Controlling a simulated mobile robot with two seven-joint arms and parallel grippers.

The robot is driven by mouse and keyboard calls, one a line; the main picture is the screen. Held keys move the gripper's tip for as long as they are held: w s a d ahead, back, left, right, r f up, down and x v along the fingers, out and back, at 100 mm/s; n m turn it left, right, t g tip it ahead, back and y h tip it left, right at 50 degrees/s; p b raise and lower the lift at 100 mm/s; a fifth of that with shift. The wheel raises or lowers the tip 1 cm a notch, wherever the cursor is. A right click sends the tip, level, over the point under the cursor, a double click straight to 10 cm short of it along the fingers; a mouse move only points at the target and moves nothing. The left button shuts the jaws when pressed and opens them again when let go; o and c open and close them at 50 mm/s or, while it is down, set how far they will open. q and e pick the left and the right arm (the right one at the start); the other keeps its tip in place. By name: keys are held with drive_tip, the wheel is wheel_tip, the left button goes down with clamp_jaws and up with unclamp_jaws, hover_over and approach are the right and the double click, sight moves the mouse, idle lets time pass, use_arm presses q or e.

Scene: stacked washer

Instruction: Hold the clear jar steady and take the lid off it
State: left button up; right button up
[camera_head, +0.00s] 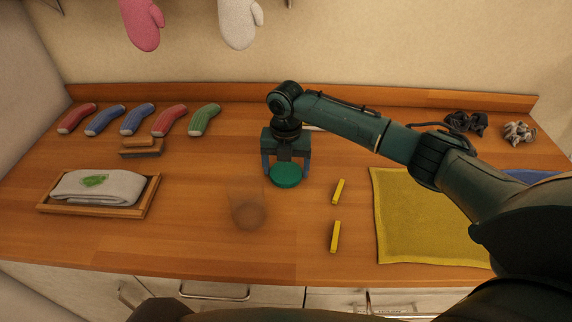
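The clear jar (247,205) stands on the wooden counter, left of the middle of the head view. It is see-through and faint, with a brownish round patch at its base, and its mouth looks uncovered. The round green lid (286,176) is apart from the jar, up and to the right of it in the picture. Whether the lid touches the counter cannot be told. My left gripper is not in view.
Two yellow sticks (338,191) lie right of the jar. A yellow cloth (420,220) lies under my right arm. A wooden tray (150,193) with a folded towel, a brush (142,148) and several rolled socks (169,120) are at left. Counter around the jar is clear.

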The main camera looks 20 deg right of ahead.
sight(286, 169)
drive_tip(key=o, duration=0.3)
wheel_tip(286, 169, up, 12)
drive_tip(key=b, duration=0.1)
drive_tip(key=shift+r, duration=0.15)
idle(0.3)
